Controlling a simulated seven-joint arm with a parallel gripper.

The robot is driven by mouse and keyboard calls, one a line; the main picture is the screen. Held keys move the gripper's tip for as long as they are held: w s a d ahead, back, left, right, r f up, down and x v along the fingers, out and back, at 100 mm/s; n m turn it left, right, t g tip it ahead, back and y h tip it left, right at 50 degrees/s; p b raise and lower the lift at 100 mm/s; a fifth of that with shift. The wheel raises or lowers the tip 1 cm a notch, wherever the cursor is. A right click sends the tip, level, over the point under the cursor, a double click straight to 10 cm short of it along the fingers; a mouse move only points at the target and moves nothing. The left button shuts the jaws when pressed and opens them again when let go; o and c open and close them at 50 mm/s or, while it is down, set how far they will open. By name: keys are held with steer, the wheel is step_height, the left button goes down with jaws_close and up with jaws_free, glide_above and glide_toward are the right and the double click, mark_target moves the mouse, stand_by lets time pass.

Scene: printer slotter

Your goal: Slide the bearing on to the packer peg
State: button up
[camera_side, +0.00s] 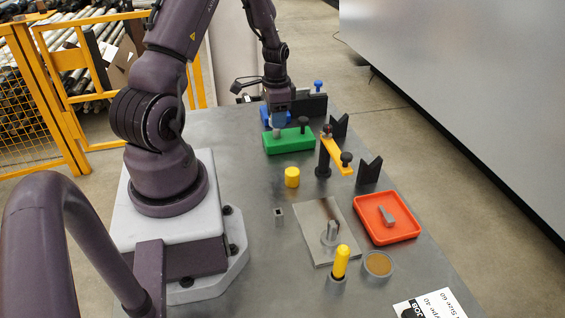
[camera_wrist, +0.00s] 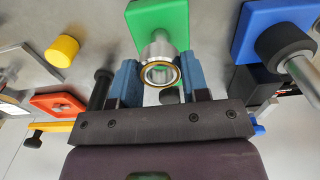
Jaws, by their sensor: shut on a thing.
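My gripper (camera_wrist: 160,82) has two blue fingers, shut on the bearing (camera_wrist: 161,74), a silver ring with a brass-coloured inner edge. In the side view my gripper (camera_side: 279,122) is low over the left end of the green block (camera_side: 290,144). A short silver cylinder (camera_side: 276,133) shows just below the fingers there; I cannot tell whether it is the bearing or part of the block. In the wrist view the green block (camera_wrist: 165,14) lies behind the bearing. A silver peg (camera_wrist: 304,72) with a dark collar stands on the blue block (camera_wrist: 262,22). No peg is labelled as the packer peg.
A dark knob (camera_side: 303,122) stands on the green block. A yellow cylinder (camera_side: 292,177), a grey plate (camera_side: 318,212) and a red tray (camera_side: 372,233) are nearer the camera. Dark V-shaped stands (camera_side: 369,172) are at the right.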

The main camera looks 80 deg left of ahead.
steer(key=shift+f, duration=2.05)
stand_by(0.4)
steer(key=o, duration=1)
step_height(320, 180, up, 13)
steer(key=s+d+r+t, duration=0.1)
steer(key=d+r+t, duration=0.1)
steer(key=d+r, duration=0.4)
steer(key=s+d+r+t, duration=0.1)
steer(key=d+r, duration=0.5)
steer(key=d, duration=0.7)
steer(key=s+d+r+t, duration=0.2)
steer(key=d+r, duration=0.4)
steer(key=d, duration=0.4)
steer(key=shift+s+d+t, duration=0.25)
steer(key=shift+s+t, duration=0.05)
steer(key=shift+s, duration=0.4)
